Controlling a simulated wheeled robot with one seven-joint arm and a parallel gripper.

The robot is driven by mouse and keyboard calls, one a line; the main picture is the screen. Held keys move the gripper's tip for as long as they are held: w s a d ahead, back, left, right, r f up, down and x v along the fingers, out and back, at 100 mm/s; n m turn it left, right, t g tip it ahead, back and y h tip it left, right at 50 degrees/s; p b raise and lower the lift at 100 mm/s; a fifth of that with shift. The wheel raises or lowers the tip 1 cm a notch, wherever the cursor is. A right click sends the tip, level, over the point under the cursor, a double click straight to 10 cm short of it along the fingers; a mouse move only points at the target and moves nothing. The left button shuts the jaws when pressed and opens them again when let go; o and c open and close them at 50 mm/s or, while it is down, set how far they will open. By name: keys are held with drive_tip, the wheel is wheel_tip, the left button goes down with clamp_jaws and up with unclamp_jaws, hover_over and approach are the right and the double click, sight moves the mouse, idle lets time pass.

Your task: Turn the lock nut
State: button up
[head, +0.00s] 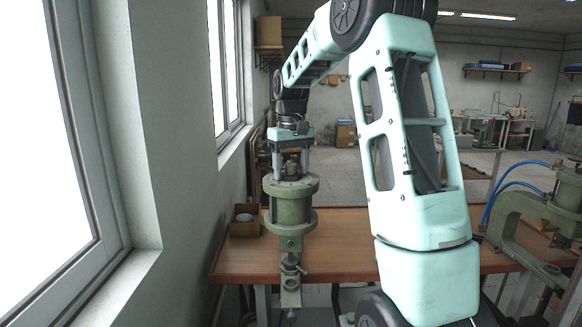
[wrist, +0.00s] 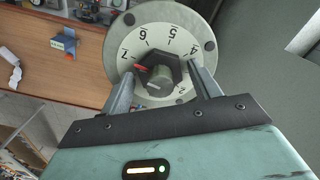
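The green pneumatic press (head: 290,218) stands at the table's left end, with a small dark stem on its round top. In the wrist view its top carries a pale numbered dial (wrist: 157,35). A dark hexagonal lock nut (wrist: 168,59) sits at the dial's centre, with a ribbed grey knob (wrist: 158,80) on it. A red pointer (wrist: 139,68) lies at the nut's left, near the 7. My gripper (head: 290,172) points down over the press top. In the wrist view its fingers (wrist: 161,74) stand open, one on each side of the nut. Finger contact with the nut is unclear.
An open cardboard box (head: 244,228) stands left of the press on the wooden table (head: 345,245). A window wall (head: 150,150) is close on the left. A second green press (head: 525,215) with blue hoses is at the right. My arm hides the table's middle.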

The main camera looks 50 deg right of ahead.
drive_tip(key=c, duration=0.7)
drive_tip(key=shift+n, duration=0.3)
drive_tip(key=n+p, duration=0.1)
drive_tip(key=n, duration=0.4)
drive_tip(key=shift+r, duration=0.1)
drive_tip(key=n+p, duration=0.1)
drive_tip(key=n, duration=0.5)
drive_tip(key=shift+p, duration=0.3)
drive_tip(key=shift+n, duration=0.4)
drive_tip(key=o, duration=1)
